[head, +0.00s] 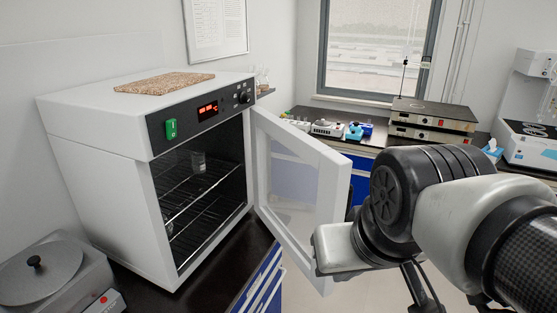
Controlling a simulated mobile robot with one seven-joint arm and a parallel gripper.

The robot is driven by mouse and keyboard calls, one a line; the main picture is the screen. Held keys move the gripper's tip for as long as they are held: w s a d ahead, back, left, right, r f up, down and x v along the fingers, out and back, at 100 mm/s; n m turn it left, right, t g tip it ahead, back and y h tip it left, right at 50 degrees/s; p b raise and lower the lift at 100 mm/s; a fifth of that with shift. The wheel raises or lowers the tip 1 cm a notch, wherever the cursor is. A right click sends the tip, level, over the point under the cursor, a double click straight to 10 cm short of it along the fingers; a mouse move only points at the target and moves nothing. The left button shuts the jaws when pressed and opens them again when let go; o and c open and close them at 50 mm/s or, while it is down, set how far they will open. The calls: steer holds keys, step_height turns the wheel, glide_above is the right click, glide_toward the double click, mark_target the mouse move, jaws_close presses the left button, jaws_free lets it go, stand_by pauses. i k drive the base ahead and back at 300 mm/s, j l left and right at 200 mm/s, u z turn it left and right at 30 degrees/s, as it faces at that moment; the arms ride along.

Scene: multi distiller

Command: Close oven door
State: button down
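The oven (105,194) is a white box with a black control panel, a red display and a green switch. It stands on a dark counter at the left, its front facing right. Its door (338,196) has a white frame and a clear pane. The door is hinged on the right side of the opening and stands wide open. My gripper's fingers cannot be made out; contact with the door cannot be told.
A cork mat (164,83) lies on the oven's top. A grey round-lidded device (42,275) stands at the lower left. A back counter under the window holds small instruments and stacked hotplates (431,118). Open floor shows behind the door.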

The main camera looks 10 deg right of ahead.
mark_target(301, 183)
steer(key=i+l+z, duration=0.5)
steer(key=i+z, duration=0.35)
steer(key=i+u, duration=0.2)
steer(key=u, duration=0.25)
steer(key=i+l+u, duration=0.15)
steer(key=u, duration=0.35)
steer(key=i+l+u, duration=0.15)
steer(key=u, duration=0.3)
steer(key=i+l+u, duration=0.1)
steer(key=l+u, duration=0.15)
steer(key=u, duration=0.2)
steer(key=l+u, duration=0.25)
steer(key=u, duration=0.2)
steer(key=i+l+u, duration=0.1)
steer(key=l+u, duration=0.2)
steer(key=u, duration=0.2)
steer(key=l+u, duration=0.5)
steer(key=k+u, duration=0.15)
steer(key=k, duration=0.3)
